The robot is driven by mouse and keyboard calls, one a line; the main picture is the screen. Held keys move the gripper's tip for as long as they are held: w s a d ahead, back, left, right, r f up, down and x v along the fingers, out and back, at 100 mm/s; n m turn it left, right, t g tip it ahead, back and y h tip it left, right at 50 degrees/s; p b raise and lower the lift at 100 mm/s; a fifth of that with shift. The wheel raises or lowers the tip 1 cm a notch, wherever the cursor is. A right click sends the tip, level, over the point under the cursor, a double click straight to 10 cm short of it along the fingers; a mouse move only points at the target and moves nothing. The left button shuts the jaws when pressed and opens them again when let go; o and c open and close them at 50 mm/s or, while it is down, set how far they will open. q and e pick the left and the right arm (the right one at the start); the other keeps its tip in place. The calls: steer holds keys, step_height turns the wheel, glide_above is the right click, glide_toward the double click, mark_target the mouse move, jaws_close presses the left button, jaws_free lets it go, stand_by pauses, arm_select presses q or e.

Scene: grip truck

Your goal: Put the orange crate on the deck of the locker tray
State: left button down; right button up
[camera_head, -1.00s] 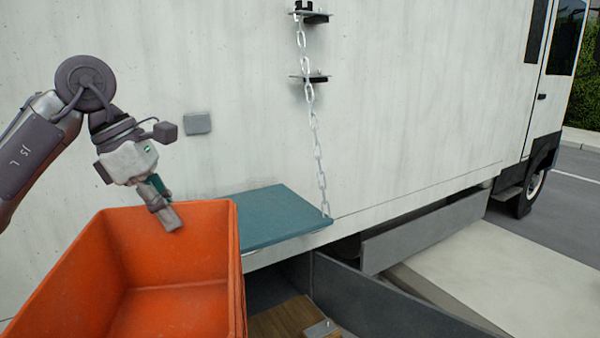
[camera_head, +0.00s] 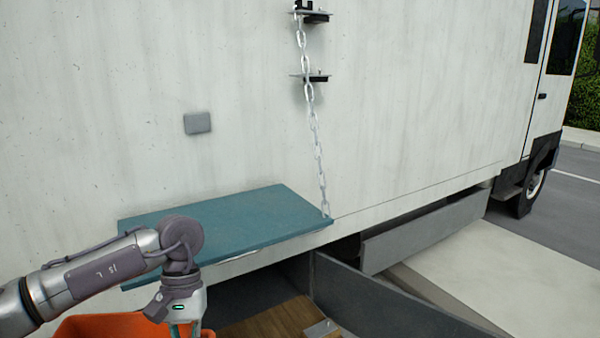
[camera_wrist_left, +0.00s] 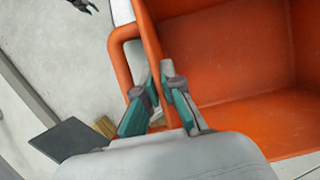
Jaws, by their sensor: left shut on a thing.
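The orange crate (camera_head: 110,326) is at the bottom left of the head view, with only its top rim area in the picture. It fills much of the left wrist view (camera_wrist_left: 235,60), and its inside looks empty. My left gripper (camera_head: 186,332) is shut on the crate's handle side; the left wrist view shows the fingers (camera_wrist_left: 160,85) at the looped handle and rim. The wooden deck of the locker tray (camera_head: 268,330) lies in the dark opening under the truck body, to the right of the crate.
A teal shelf (camera_head: 250,220) hung on a chain (camera_head: 316,135) juts from the truck wall above the opening. A grey panel (camera_head: 390,310) slants out on the opening's right side. A small metal fitting (camera_head: 320,329) sits on the deck.

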arm_select(q)
steer(key=shift+s+a+f+m+y, duration=0.1)
steer(key=shift+s+f+m+y, duration=0.2)
steer(key=shift+s+f+m, duration=0.4)
steer(key=s+f, duration=0.1)
steer(key=s, duration=0.1)
steer(key=s+f, duration=0.1)
steer(key=s, duration=0.2)
steer(key=s+f, duration=0.1)
steer(key=s, duration=0.1)
steer(key=shift+s+f, duration=0.1)
steer(key=shift+s, duration=0.25)
